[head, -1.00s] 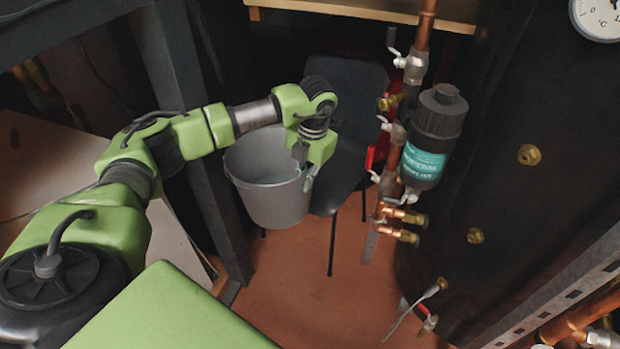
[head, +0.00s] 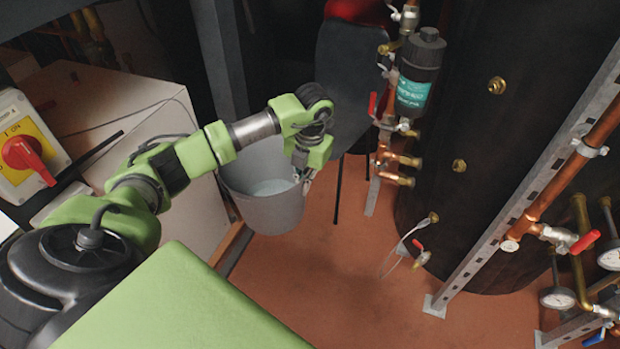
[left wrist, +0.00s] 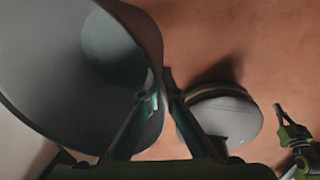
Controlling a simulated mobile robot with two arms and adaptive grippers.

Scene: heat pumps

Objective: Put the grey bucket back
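The grey bucket (head: 272,208) hangs upright above the floor, with pale liquid-like contents or a lighter bottom inside. My left gripper (head: 306,174) is at the right side of its rim. In the left wrist view the bucket (left wrist: 45,75) fills the upper left. The fingers of my left gripper (left wrist: 160,80) are closed about its rim, one inside and one outside. The lower bucket wall is partly hidden by the fingers. My right gripper is not in the head view.
A dark chair (head: 345,85) stands behind the bucket. Copper pipes with a black filter bottle (head: 418,75) and a dark tank (head: 490,130) are to the right. A pale box (head: 110,120) and a red switch (head: 22,152) are at left. Brown floor (head: 340,270) is clear in front.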

